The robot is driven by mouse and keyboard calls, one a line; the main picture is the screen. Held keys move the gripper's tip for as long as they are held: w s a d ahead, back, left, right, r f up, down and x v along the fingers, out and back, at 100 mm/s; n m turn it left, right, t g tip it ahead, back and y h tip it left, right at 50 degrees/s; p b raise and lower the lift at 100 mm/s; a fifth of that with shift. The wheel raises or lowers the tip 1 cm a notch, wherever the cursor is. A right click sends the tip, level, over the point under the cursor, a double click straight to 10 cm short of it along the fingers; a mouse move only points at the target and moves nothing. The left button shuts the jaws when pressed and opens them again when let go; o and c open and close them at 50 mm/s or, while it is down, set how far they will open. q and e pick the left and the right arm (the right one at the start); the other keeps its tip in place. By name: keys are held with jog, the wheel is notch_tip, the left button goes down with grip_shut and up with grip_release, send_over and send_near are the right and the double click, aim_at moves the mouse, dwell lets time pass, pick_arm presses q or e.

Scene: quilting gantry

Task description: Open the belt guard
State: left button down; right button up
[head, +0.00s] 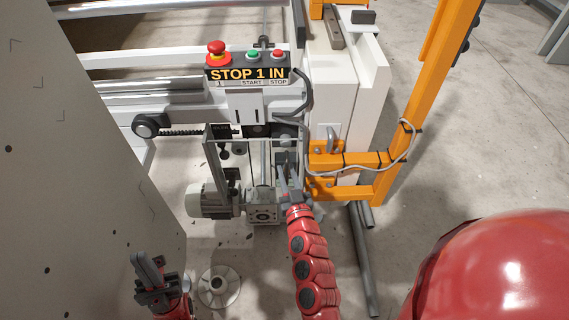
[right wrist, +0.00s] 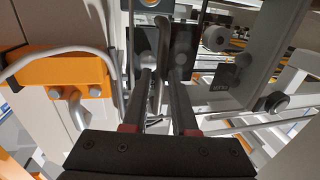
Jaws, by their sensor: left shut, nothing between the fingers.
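The belt guard (head: 208,155), a grey-edged frame with see-through panels, stands below the control box, in front of the belt drive. In the right wrist view its grey frame (right wrist: 285,50) is at the right. My right gripper (head: 283,165) reaches up to the guard's right side. In the right wrist view the fingers (right wrist: 162,72) are apart, with an upright grey bar (right wrist: 162,50), seemingly a handle, between them; I cannot tell whether they touch it. My left gripper (head: 147,268) is shut and empty at the lower left, away from the guard.
A control box (head: 247,75) with a red stop knob sits above the guard. A motor (head: 208,201) is below it. An orange frame (head: 350,161) with a grey cable stands right of my right gripper. A pale panel (head: 80,180) fills the left.

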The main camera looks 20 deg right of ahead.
jog(key=shift+w, duration=0.2)
grip_shut()
dwell(1.4)
